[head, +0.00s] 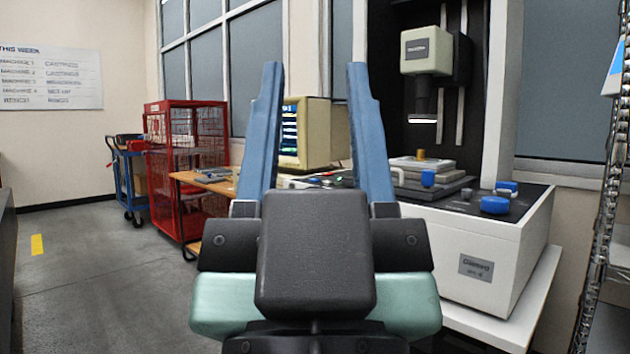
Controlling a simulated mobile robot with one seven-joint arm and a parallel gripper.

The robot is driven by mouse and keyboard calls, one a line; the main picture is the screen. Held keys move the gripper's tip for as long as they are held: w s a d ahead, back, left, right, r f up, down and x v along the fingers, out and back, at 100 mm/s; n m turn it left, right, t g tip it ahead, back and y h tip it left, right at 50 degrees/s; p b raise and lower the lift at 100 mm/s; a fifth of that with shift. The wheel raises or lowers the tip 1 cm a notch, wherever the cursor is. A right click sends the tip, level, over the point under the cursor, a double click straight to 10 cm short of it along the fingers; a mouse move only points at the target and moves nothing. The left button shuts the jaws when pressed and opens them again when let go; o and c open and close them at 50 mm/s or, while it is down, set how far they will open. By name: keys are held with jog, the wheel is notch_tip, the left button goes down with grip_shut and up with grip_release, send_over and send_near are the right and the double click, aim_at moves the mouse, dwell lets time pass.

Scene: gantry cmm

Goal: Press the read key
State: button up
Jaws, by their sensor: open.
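My gripper (314,70) is open, its two blue fingers pointing up and away, with nothing between them. I cannot tell which is the read key, as no labels are legible. My gripper's body hides the area below these keys. A beige monitor (325,130) with a lit screen stands behind them, partly covered by the fingers. The white measuring machine (490,255) is at the right, its optical head (427,52) above the stage.
Blue knobs (495,205) stick up from the machine's top. A wooden bench (200,183), a red cage cart (180,150) and a blue trolley (130,170) stand at left. A metal rack (600,200) edges the right. The grey floor (95,270) at left is clear.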

grip_shut()
dwell(1.2)
